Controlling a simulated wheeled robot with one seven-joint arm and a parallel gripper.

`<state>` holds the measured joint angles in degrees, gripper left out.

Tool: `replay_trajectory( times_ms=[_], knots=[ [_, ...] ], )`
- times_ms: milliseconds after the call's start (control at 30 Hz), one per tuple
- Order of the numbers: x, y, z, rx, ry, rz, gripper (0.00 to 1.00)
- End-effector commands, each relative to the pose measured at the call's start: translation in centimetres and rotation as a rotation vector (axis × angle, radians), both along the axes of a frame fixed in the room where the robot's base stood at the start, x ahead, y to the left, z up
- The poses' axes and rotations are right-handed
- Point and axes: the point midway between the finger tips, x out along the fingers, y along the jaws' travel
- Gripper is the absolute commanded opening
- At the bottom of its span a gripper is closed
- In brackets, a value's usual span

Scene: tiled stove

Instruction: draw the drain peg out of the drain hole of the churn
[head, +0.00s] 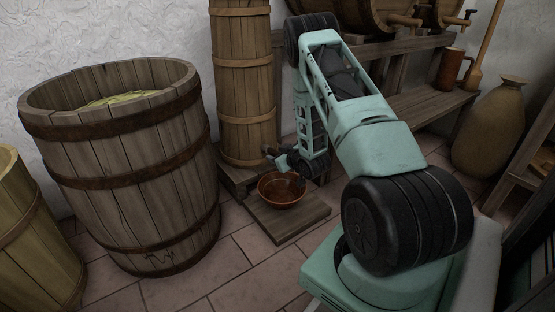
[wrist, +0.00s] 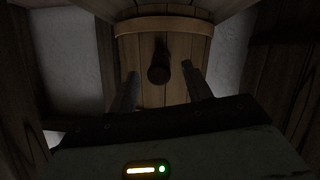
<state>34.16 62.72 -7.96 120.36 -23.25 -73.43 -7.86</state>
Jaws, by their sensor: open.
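The churn (head: 243,85) is a tall, narrow wooden barrel with hoops, standing upright on a low wooden stand. In the wrist view its staves and a hoop (wrist: 163,27) fill the middle. The drain peg (wrist: 159,74) is a dark round stub sticking out of the churn's side, with its end facing the camera. My gripper (wrist: 160,68) is open, with one finger on each side of the peg in the picture and a visible gap to both. I cannot tell how far the fingertips reach along the peg. In the head view my gripper (head: 283,162) is low by the churn, partly hidden by my arm.
A brown bowl (head: 268,198) sits on a low board (head: 290,224) below my gripper. A large open barrel (head: 125,185) stands to the left. A bench (head: 425,108), casks and a clay jar (head: 492,130) are to the right. Tiled floor in front is clear.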

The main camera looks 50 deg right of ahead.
Motion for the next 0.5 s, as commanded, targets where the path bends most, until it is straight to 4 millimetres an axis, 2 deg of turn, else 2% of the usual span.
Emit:
replay_trajectory(
  times_ms=[367,467,500],
  knots=[
    [0.58,-0.16,-0.16,0.001,0.0,0.0,0.49],
    [0.57,-0.15,-0.16,0.001,0.0,0.0,0.27],
    [0.57,-0.15,-0.17,0.001,0.0,0.0,0.16]
  ],
)
